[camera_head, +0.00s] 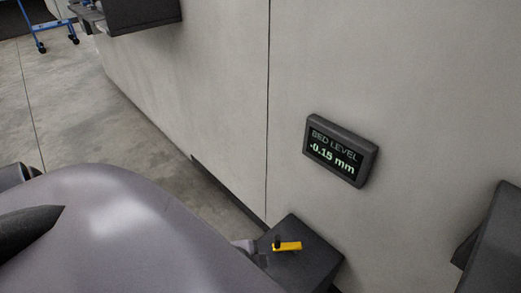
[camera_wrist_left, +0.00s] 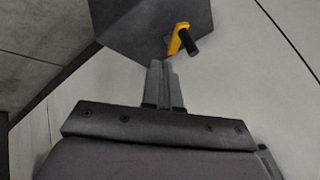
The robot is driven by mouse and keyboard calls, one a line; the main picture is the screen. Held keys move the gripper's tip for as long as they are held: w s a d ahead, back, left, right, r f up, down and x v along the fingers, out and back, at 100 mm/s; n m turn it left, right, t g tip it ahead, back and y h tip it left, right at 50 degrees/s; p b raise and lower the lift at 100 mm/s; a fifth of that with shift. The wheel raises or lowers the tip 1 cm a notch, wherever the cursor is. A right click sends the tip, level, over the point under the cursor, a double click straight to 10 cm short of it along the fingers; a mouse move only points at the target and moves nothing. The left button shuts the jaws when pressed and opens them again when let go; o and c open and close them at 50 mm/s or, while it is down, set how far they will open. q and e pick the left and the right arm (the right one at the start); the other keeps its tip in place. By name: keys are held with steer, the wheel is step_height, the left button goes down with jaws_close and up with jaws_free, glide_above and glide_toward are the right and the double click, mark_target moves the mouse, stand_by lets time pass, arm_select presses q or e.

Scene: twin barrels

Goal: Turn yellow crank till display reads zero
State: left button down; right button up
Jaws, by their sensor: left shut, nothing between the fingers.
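The display (camera_head: 340,150) on the pale wall reads "BED LEVEL -0.15 mm". The yellow crank (camera_head: 289,246) sits on top of a dark box (camera_head: 300,262) low on the wall, with a black knob (camera_head: 277,241) at its left end. In the left wrist view the crank (camera_wrist_left: 177,39) and its black knob (camera_wrist_left: 190,43) show just beyond my fingertips. My left gripper (camera_wrist_left: 164,66) is shut and empty, its tips close to the crank; I cannot tell if they touch. In the head view only part of this gripper (camera_head: 247,247) shows, left of the crank. My right gripper is not in view.
A dark block (camera_head: 500,240) juts in at the right edge. Another dark box (camera_head: 145,14) is on the wall at the upper left. A blue wheeled frame (camera_head: 38,30) stands far off on the concrete floor (camera_head: 70,120). The wall around the display is clear.

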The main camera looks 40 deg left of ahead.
arm_select(q)
steer(key=b+x, duration=0.3)
steer(key=x, duration=0.5)
steer(key=w+a, duration=0.1)
steer(key=w+a+b, duration=0.1)
steer(key=shift+w+a+r, duration=0.2)
steer(key=shift+w+r, duration=0.15)
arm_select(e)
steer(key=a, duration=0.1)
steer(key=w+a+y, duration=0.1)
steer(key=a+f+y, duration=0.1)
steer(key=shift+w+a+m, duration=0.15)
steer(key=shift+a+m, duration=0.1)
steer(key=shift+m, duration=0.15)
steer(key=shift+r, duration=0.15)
arm_select(q)
steer(key=shift+a+m+p, duration=0.2)
steer(key=shift+m+p, duration=0.1)
steer(key=shift+p, duration=0.1)
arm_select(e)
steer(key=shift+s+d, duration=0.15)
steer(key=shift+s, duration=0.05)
